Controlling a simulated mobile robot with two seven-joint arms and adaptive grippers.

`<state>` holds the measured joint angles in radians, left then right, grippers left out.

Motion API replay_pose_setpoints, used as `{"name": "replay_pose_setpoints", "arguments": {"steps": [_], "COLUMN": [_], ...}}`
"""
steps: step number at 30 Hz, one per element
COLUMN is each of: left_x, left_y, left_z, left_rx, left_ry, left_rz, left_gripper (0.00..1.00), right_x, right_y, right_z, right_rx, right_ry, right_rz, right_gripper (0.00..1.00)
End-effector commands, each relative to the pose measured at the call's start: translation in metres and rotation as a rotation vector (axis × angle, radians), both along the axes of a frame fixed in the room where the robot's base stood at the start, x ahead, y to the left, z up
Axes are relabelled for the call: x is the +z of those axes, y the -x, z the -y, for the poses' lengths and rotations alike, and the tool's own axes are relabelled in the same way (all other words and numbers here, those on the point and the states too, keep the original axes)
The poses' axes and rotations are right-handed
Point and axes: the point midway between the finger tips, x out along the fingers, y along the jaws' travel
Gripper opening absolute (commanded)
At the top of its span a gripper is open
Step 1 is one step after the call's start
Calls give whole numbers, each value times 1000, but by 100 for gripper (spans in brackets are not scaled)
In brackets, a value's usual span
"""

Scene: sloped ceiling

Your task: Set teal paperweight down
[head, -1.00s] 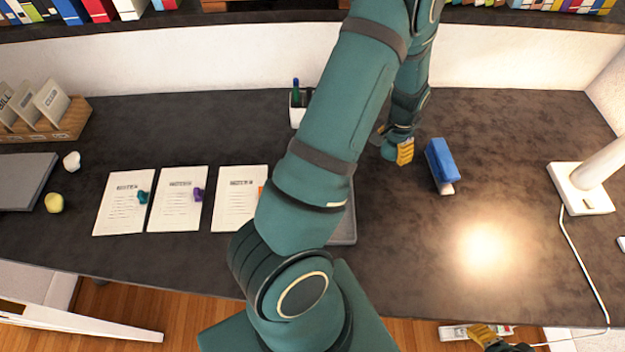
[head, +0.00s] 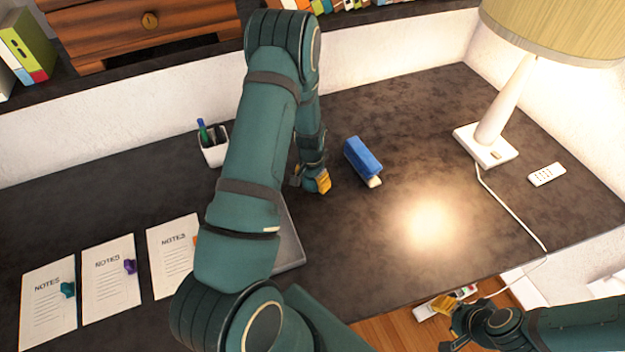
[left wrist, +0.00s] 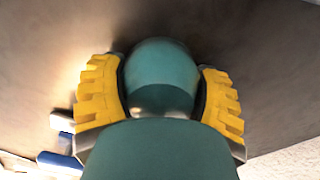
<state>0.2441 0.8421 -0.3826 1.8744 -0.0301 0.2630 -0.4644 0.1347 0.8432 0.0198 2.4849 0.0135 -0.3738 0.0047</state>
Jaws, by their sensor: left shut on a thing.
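My left gripper (head: 323,182) is low over the dark desk, left of a blue block-like thing. In the left wrist view its two yellow fingers (left wrist: 160,95) are shut on the rounded teal paperweight (left wrist: 162,65). The paperweight is hidden in the head view, and I cannot tell whether it touches the desk (head: 340,240). My right gripper (head: 446,326) is at the bottom right, beyond the desk's front edge, with its yellow fingers apart and empty.
The blue thing (head: 363,160) stands close right of my left gripper. A pen cup (head: 213,150) is behind my arm, a grey tray (head: 290,240) partly under it. Notes sheets (head: 108,285) lie left. The lit desk middle is clear.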

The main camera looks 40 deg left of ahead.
Motion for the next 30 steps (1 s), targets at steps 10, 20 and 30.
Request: {"name": "replay_pose_setpoints", "arguments": {"steps": [10, 20, 30], "left_x": [-3, -3, 24], "left_y": [-1, -1, -1], "left_z": [0, 0, -1], "left_rx": [0, 0, 1], "left_ry": [-1, -1, -3], "left_rz": [3, 2, 6], "left_gripper": [23, 100, 100], "right_x": [-3, -3, 3], "right_y": [0, 0, 0], "right_z": [0, 0, 0], "right_rx": [0, 0, 0], "right_ry": [0, 1, -1], "right_rz": [0, 0, 0], "right_gripper": [47, 47, 47]}}
